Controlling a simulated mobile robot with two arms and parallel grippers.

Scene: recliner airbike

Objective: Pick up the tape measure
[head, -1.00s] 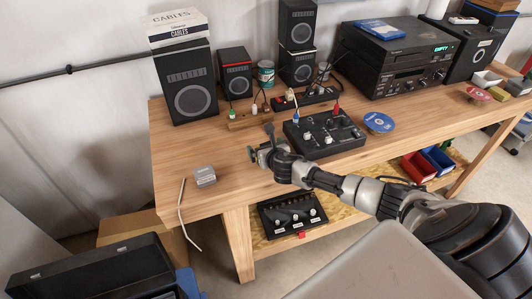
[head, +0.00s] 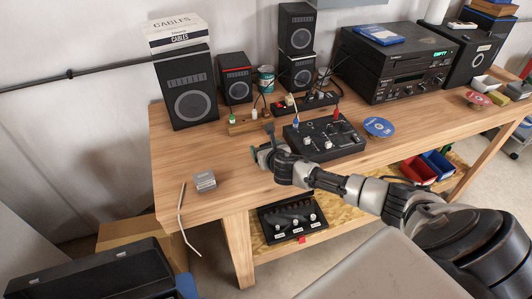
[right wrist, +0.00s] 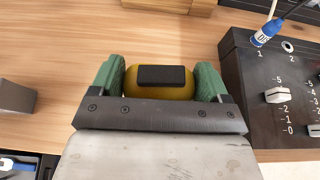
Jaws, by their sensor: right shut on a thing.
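The tape measure (right wrist: 160,82) shows in the right wrist view as a rounded yellow body with a black top face. It sits between the two green fingers of my right gripper (right wrist: 160,84), which is shut on it. In the head view my right gripper (head: 264,154) is over the wooden workbench (head: 228,152), left of the black mixer box. The tape measure is not clearly visible there, hidden by the gripper. I cannot tell whether it touches the bench top. My left gripper is not in view.
The black mixer box (head: 325,138) with knobs and plugged cables is close to the right of my gripper. A wooden block with plugs (head: 248,122) is behind it. A small grey box (head: 205,182) lies to the left. Bench top between is clear.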

